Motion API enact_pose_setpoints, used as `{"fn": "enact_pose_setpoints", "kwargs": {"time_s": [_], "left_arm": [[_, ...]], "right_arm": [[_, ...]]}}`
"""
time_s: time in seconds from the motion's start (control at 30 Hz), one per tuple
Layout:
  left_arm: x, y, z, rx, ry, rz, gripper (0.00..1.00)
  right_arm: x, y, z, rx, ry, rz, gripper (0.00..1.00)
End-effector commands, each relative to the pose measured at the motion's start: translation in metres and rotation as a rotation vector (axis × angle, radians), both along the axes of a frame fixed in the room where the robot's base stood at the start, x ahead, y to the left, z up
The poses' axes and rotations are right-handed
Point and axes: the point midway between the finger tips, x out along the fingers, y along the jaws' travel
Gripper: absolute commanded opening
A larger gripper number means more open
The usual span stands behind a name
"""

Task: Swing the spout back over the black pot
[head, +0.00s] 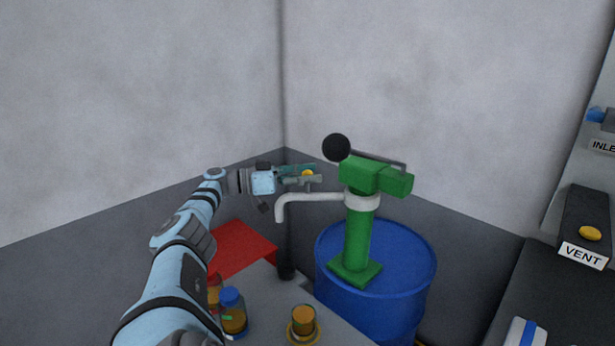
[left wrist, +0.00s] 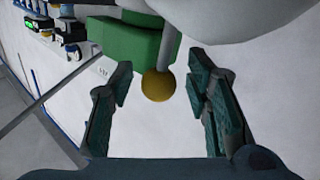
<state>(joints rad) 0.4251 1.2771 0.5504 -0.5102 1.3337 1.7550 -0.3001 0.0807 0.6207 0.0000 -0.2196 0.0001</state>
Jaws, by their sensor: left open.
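A green pump (head: 357,235) stands on a blue drum (head: 375,288). Its pale grey spout (head: 318,197) reaches left from the collar and bends down at its end. A small yellow ball (head: 307,173) shows just above the spout; in the left wrist view the yellow ball (left wrist: 157,85) sits on a grey stem. My left gripper (head: 305,175) is open, with its fingers (left wrist: 161,95) on either side of the ball and gaps on both sides. A small dark thing (head: 286,272), perhaps the black pot, is below the spout's end. My right gripper is out of view.
A black ball knob (head: 336,147) tops the pump, near my gripper. A red panel (head: 243,248), a blue-lidded jar (head: 232,312) and an amber cup (head: 303,321) are at the grey table. A dark VENT station (head: 583,231) stands at right. Walls meet behind the drum.

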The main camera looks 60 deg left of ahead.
Motion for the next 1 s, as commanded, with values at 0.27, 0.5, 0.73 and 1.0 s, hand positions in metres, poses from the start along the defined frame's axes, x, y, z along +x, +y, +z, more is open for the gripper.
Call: {"fn": "enact_pose_setpoints", "kwargs": {"time_s": [0.27,0.5,0.73,1.0], "left_arm": [[-0.03,0.013,-0.002,0.001,0.007,0.005,0.44],[-0.064,0.028,0.002,0.004,-0.007,0.007,0.44],[-0.07,0.028,0.0,-0.001,0.0,0.001,0.44],[-0.07,0.028,0.012,-0.001,0.001,0.001,0.15]], "right_arm": [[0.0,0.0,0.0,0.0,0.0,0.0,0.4],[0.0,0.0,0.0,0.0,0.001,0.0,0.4],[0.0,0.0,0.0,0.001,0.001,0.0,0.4],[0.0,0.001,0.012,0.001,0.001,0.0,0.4]]}}
